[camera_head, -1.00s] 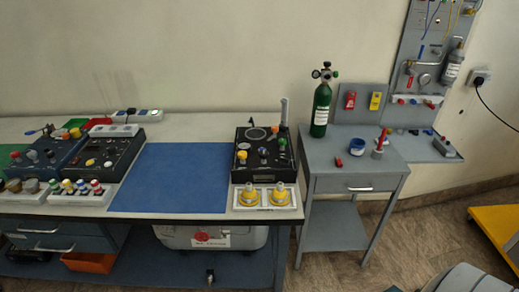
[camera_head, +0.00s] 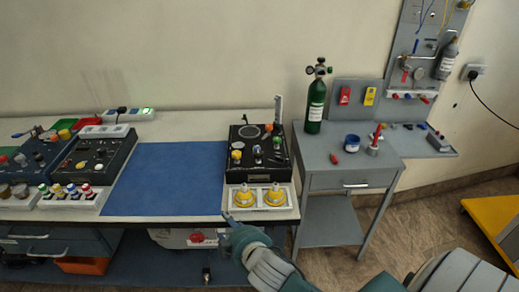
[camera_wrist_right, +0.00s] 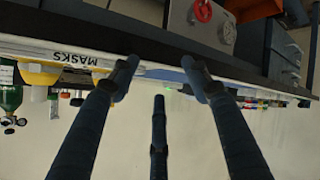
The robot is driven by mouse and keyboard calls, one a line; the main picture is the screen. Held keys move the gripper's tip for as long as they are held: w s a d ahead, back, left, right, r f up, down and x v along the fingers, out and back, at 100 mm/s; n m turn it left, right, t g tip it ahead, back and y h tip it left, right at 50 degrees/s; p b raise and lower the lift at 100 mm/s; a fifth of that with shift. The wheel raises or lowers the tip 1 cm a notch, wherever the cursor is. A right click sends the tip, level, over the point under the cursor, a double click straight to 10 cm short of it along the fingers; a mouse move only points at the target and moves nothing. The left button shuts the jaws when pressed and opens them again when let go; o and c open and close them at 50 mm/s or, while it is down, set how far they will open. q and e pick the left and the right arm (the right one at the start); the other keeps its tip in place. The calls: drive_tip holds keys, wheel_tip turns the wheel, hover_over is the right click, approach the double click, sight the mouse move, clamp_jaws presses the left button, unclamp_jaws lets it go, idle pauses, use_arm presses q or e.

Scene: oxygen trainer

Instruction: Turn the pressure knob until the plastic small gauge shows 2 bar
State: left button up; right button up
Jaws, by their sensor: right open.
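A green oxygen cylinder (camera_head: 315,106) stands upright on the grey side table, with a regulator (camera_head: 319,69) and small dark knobs at its top. A black trainer box (camera_head: 257,154) at the right end of the bench carries a round dial and several coloured knobs. I cannot tell which knob is the pressure knob or which dial is the small gauge; no reading is legible. My right gripper (camera_head: 231,226) is at the bench's front edge, below the yellow masks, open and empty. In the right wrist view its fingers (camera_wrist_right: 160,78) are spread apart. My left gripper is not in view.
The mask tray (camera_head: 260,207) sits in front of the black box. A blue mat (camera_head: 168,180) is clear. Another black box (camera_head: 92,158) stands left. The grey side table (camera_head: 385,165) holds a blue jar (camera_head: 352,142) and small red items.

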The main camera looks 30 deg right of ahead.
drive_tip(key=w+a+r+n+t+y, duration=0.1)
drive_tip(key=w+a+r+n+t, duration=0.25)
drive_tip(key=w+r, duration=0.55)
drive_tip(key=w+a+r+n+t+y, duration=0.1)
drive_tip(key=w+a+r+n+y, duration=0.1)
drive_tip(key=a+r+n+y, duration=0.35)
drive_tip(key=w+a+r+n+t+y, duration=0.2)
drive_tip(key=r+n+y, duration=0.1)
drive_tip(key=r+n, duration=0.4)
drive_tip(key=n+g+h, duration=0.7)
drive_tip(key=n+g, duration=0.7)
drive_tip(key=n, duration=0.2)
approach(259, 152)
drive_tip(key=p+x, duration=0.3)
drive_tip(key=x, duration=0.5)
drive_tip(key=shift+w+a+f, duration=0.1)
drive_tip(key=shift+w+f, duration=0.05)
drive_tip(key=shift+f, duration=0.1)
